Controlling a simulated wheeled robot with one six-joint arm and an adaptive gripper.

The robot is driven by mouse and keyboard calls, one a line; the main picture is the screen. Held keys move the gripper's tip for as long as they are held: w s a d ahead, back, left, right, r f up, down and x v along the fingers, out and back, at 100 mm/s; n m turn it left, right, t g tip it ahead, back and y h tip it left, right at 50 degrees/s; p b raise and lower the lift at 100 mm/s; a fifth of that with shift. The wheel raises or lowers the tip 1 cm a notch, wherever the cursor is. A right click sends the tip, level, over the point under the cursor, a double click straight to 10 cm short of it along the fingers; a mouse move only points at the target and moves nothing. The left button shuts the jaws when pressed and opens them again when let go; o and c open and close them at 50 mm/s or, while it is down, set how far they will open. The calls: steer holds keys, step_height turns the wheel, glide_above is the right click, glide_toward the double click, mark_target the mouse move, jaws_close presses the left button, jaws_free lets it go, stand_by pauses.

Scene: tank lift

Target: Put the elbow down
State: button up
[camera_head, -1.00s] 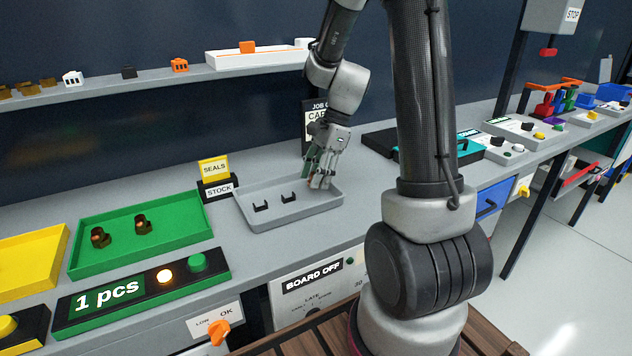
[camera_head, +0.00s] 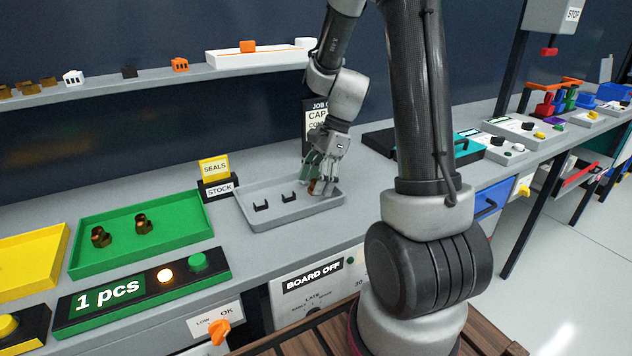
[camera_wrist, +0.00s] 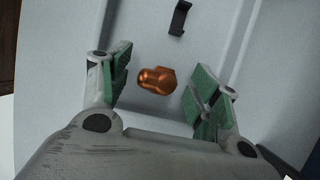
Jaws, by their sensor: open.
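The elbow is a small copper-coloured fitting (camera_wrist: 157,80) that lies on the grey tray floor in the wrist view. My gripper (camera_wrist: 160,92) is open around it, with one green-padded finger on each side and a gap to both. In the head view my gripper (camera_head: 318,184) reaches down into the right end of the grey tray (camera_head: 270,222). The elbow (camera_head: 312,187) shows there only as a small orange-brown patch, mostly hidden by the fingers.
A green tray (camera_head: 185,242) with two brown fittings (camera_head: 142,225) stands to the left, behind a "1 pcs" panel (camera_head: 110,292). SEALS and STOCK signs (camera_head: 215,168) stand behind the grey tray.

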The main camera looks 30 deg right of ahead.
steer(key=v, duration=1.2)
steer(key=s+a+r+n+t+h, duration=0.1)
steer(key=s+r+n+t+h, duration=0.1)
steer(key=s+n, duration=0.7)
steer(key=s+a+r+n+t+h, duration=0.2)
steer(key=s+r+n, duration=0.2)
steer(key=s+n, duration=0.5)
steer(key=shift+s+a+r+h, duration=0.2)
steer(key=shift+s+h, duration=0.1)
steer(key=shift+s, duration=0.35)
stand_by(0.3)
